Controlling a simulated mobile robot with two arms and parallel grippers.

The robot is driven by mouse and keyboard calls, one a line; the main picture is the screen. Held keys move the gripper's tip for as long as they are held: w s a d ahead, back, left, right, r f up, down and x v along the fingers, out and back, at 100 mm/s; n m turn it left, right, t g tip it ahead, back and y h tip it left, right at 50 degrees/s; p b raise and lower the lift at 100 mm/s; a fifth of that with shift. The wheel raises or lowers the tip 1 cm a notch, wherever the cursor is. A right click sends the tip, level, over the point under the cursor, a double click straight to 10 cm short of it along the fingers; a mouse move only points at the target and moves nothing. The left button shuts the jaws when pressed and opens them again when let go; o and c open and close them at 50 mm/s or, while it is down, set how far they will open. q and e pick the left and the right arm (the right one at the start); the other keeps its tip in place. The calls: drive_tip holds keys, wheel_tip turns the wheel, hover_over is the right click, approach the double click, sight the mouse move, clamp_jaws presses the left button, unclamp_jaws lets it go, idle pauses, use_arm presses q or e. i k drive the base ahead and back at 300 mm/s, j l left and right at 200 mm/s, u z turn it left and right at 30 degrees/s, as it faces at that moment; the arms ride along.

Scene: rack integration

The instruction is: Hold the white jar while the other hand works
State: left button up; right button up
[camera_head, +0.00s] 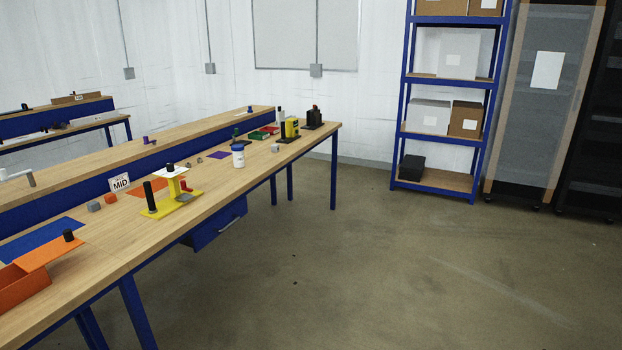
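The white jar (239,156) stands upright on the long wooden workbench (215,180), near its front edge and right of the yellow stand. It has a blue top and a dark mark on its side. Nothing is touching it that I can see. Neither of my grippers shows in the head view, so their state is hidden.
A yellow stand (159,211) with a black post, an orange bin (22,292), a blue mat (40,240) and a MID sign (120,182) are on the bench. Yellow and black devices stand at its far end. A blue shelf rack (432,180) stands behind. The floor (400,270) is clear.

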sight(238, 157)
drive_tip(key=i+l+z, duration=0.1)
drive_tip(key=i+z, duration=0.3)
drive_tip(key=i, duration=1.2)
drive_tip(key=i+l+u, duration=0.1)
drive_tip(key=i+u, duration=0.35)
drive_tip(key=i+l+u, duration=0.45)
drive_tip(key=i, duration=0.2)
drive_tip(key=i+l+u, duration=0.4)
drive_tip(key=i+j, duration=0.05)
